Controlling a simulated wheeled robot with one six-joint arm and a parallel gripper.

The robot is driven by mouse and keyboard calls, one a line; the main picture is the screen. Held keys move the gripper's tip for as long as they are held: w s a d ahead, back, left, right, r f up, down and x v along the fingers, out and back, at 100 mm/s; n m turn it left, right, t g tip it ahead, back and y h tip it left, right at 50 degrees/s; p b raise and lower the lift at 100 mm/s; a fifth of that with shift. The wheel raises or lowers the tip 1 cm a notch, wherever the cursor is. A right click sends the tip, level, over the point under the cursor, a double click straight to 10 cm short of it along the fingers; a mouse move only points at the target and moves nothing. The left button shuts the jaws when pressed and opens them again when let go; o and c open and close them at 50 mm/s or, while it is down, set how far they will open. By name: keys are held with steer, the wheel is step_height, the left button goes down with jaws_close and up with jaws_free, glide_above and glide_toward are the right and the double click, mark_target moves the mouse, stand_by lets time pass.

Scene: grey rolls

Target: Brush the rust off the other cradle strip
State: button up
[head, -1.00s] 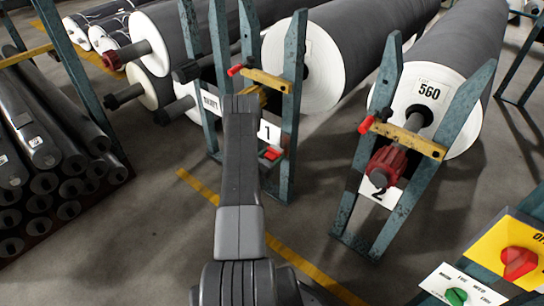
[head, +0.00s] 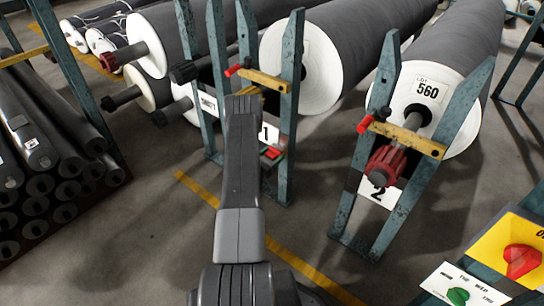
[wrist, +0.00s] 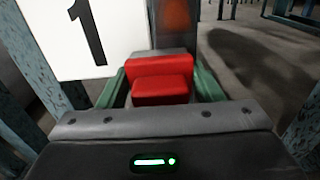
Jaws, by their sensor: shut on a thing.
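My gripper (head: 273,156) is mostly hidden behind my arm in the head view, low at the stand marked 1. In the wrist view its green fingers (wrist: 161,95) are closed on both sides of a red block (wrist: 162,82), the back of the held brush. No bristles show. A rusty orange-brown patch (wrist: 175,16) on a grey upright strip stands just beyond the brush. I cannot tell whether they touch. The white plate with the 1 (wrist: 93,34) is to the left. The stand 1 cradle (head: 291,105) has worn blue-green uprights and a yellow crossbar (head: 265,81).
A second cradle (head: 425,150) marked 2 holds the roll labelled 560 (head: 424,102). A control panel (head: 490,262) with red and green knobs is at lower right. Dark tubes (head: 45,165) are stacked at left. Bare floor (head: 130,235) lies at front left.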

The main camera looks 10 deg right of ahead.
steer(key=shift+d, duration=0.15)
steer(key=shift+s+d, duration=0.55)
steer(key=shift+s, duration=0.25)
steer(key=shift+s+d, duration=0.55)
steer(key=shift+s, duration=0.2)
steer(key=shift+w+d+r, duration=0.1)
steer(key=shift+r, duration=0.8)
steer(key=shift+w+a+b, duration=0.95)
steer(key=shift+w+a, duration=0.35)
steer(key=shift+w, duration=0.2)
steer(key=shift+w+d+r+p, duration=0.1)
steer(key=shift+r+p, duration=0.2)
steer(key=shift+r, duration=0.55)
steer(key=shift+s+d, duration=0.65)
steer(key=shift+s, duration=0.2)
steer(key=shift+s+d, duration=0.6)
steer(key=shift+s, duration=0.2)
steer(key=shift+r, duration=0.9)
steer(key=shift+w+a+f+b, duration=0.1)
steer(key=shift+w+a+b, duration=0.35)
steer(key=shift+w+a, duration=0.3)
steer(key=shift+w+a+b, duration=0.4)
steer(key=shift+w+a, duration=0.15)
steer(key=shift+w, duration=0.3)
